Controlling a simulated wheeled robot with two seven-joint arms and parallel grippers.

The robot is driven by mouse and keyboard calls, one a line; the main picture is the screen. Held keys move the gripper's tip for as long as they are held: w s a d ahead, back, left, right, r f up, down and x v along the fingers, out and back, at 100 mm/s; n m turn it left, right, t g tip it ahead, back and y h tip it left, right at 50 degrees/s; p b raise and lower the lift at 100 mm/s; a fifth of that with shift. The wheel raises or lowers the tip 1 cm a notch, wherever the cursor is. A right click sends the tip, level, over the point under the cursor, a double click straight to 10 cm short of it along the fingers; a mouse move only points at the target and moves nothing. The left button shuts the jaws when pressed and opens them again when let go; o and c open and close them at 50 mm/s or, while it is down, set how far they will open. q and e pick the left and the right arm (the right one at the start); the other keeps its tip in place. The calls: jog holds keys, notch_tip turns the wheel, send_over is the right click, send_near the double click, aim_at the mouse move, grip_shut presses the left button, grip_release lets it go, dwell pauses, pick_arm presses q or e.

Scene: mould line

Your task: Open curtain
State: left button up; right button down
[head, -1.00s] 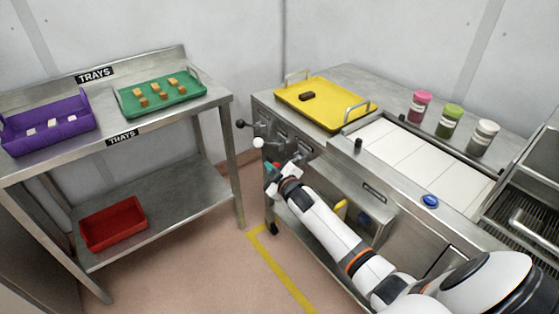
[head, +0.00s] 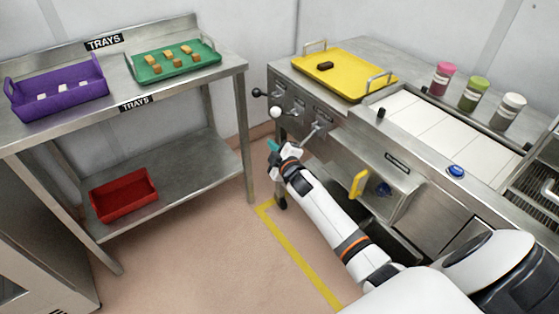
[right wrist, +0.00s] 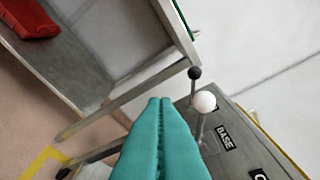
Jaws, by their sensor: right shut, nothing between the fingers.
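My right gripper (head: 273,148) has teal fingers, shut and empty, and is below and in front of the lever panel (head: 300,108). In the right wrist view the closed fingers (right wrist: 160,103) point up toward a white-knobbed lever (right wrist: 204,102) and a black-knobbed lever (right wrist: 194,73), without visible contact. In the head view the white knob (head: 275,112) and black knob (head: 256,92) stick out at the cabinet's left end. A third lever (head: 314,129) is to their right. One wrist-view label reads BASE (right wrist: 224,137); another starts with C (right wrist: 260,175). No curtain is recognisable. My left gripper is not in view.
A yellow tray (head: 383,84) with a dark piece lies on the cabinet top. A yellow handle (head: 358,184) and blue button (head: 456,171) are at the cabinet front. A steel rack (head: 190,92) stands left, holding purple, green and red trays. The floor between is clear.

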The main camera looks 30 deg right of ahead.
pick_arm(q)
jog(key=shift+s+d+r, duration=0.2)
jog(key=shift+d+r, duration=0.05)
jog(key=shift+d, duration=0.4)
pick_arm(e)
jog(key=s, duration=0.9)
jog(key=shift+r, duration=0.3)
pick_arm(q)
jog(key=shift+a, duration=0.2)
pick_arm(e)
jog(key=shift+a, duration=0.15)
